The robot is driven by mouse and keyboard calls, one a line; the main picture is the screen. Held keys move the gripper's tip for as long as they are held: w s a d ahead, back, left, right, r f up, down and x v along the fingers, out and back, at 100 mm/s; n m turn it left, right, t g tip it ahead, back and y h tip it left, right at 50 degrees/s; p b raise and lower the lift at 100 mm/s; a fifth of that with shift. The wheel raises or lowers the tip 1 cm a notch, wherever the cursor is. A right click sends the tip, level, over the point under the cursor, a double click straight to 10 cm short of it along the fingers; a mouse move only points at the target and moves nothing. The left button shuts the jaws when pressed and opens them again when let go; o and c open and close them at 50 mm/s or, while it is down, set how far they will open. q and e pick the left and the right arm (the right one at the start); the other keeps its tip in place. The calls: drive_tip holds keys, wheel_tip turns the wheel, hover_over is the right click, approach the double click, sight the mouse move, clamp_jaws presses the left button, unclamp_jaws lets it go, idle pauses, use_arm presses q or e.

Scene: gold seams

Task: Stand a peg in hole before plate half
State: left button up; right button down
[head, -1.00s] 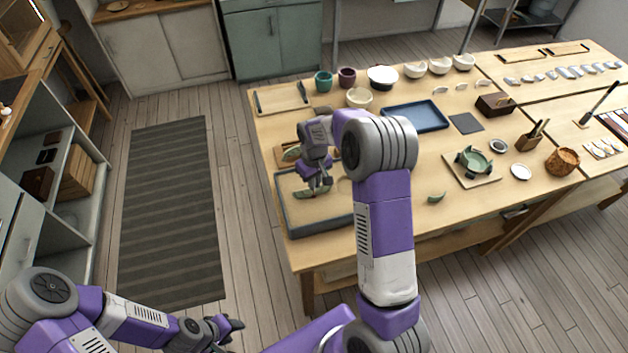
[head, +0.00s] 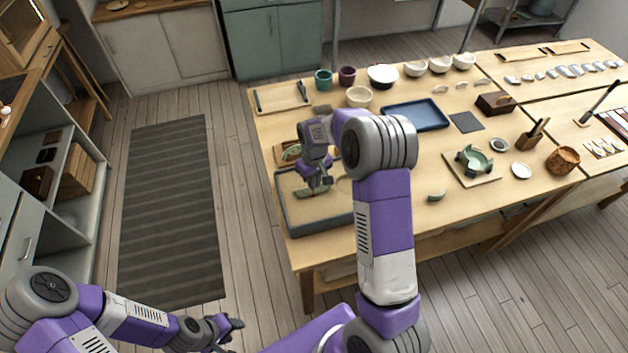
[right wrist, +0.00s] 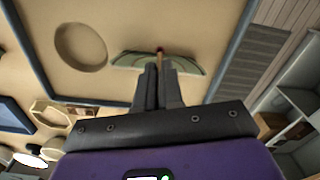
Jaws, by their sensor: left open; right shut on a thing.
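The green plate half (right wrist: 190,65) stands in the pale bed of a grey-rimmed tray (head: 290,218); in the head view it (head: 307,191) is partly hidden by my right gripper (head: 318,187). In the right wrist view my right gripper (right wrist: 160,66) is shut on a thin peg (right wrist: 160,50), of which only a small reddish-brown end shows. The peg is right at the plate half's middle; I cannot tell whether it touches the plate half or sits in a hole. My left gripper (head: 236,326) is open, off the table at the lower left.
A round hollow (right wrist: 80,47) lies in the tray bed beside the plate half. A wooden box (head: 282,154) with a green piece is behind the tray. A blue tray (head: 415,115), bowls and a green vessel (head: 474,160) stand further right. A green shard (head: 436,197) lies near the front edge.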

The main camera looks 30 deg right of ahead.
drive_tip(key=shift+f+b, duration=0.5)
drive_tip(key=shift+f, duration=0.25)
idle(0.9)
idle(0.9)
drive_tip(key=shift+r+p, duration=1.95)
drive_tip(key=shift+r, duration=0.7)
drive_tip(key=shift+f, duration=0.2)
drive_tip(key=shift+f+b, duration=1.2)
drive_tip(key=shift+f, duration=0.35)
drive_tip(key=shift+f+b, duration=0.6)
drive_tip(key=shift+f, duration=0.3)
